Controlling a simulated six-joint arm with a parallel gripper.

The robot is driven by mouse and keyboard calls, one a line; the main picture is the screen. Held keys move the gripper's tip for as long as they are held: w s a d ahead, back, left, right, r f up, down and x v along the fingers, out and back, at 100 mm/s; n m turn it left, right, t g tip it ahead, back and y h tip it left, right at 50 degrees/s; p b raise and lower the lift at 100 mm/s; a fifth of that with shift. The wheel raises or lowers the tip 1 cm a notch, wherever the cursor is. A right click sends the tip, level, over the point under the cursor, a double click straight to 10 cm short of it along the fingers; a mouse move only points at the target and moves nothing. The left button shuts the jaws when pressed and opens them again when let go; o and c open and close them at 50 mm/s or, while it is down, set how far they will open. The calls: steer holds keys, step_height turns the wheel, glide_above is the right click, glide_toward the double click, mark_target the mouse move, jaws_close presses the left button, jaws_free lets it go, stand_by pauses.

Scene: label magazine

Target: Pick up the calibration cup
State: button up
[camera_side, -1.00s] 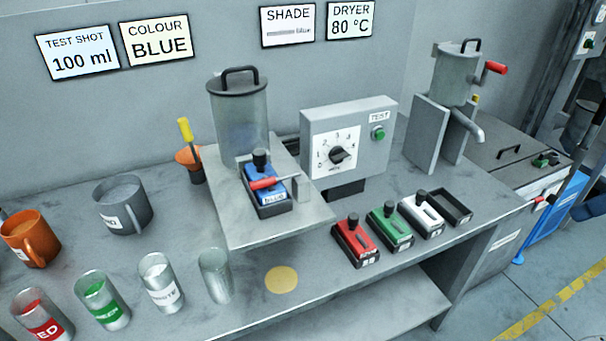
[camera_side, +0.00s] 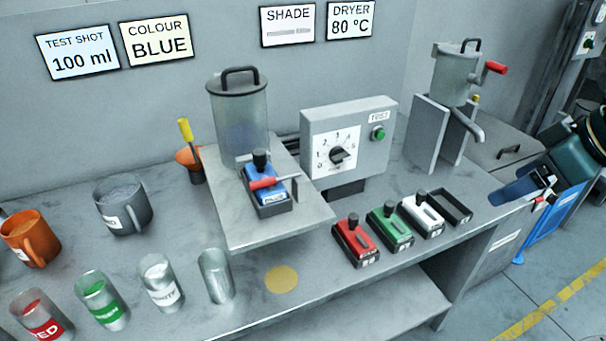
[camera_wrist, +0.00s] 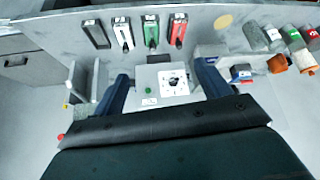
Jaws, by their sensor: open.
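No cup carries a readable calibration label. A plain, clear, empty-looking cup (camera_side: 216,276) stands upright on the bench, left of a yellow disc (camera_side: 281,279) and right of the white-labelled cup (camera_side: 161,282). It also seems to show in the wrist view (camera_wrist: 254,36), at the upper right. My gripper (camera_side: 530,187) is at the far right of the side view, beyond the bench's right end and far from the cups. In the wrist view my gripper (camera_wrist: 163,72) has its two blue fingers wide apart, with nothing held between them.
Green (camera_side: 102,299) and red (camera_side: 42,315) cups, a grey mug (camera_side: 124,205) and an orange mug (camera_side: 30,238) stand left. A raised doser platform (camera_side: 290,232) and a control box (camera_side: 372,110) stand mid-bench. Red, green and white cartridges line the front edge.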

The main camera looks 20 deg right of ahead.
steer(key=w+a+f+n+y, duration=0.1)
steer(key=w+a+f, duration=0.2)
steer(key=w+a, duration=0.2)
steer(key=n+t+y, duration=0.3)
steer(key=n+y, duration=0.2)
steer(key=y, duration=0.2)
glide_toward(230, 281)
steer(key=shift+s+d+r, duration=0.2)
steer(key=shift+s, duration=0.15)
steer(key=shift+a, duration=0.1)
steer(key=shift+x, duration=4.2)
steer(key=shift+w, duration=0.15)
steer(key=shift+x, duration=2.55)
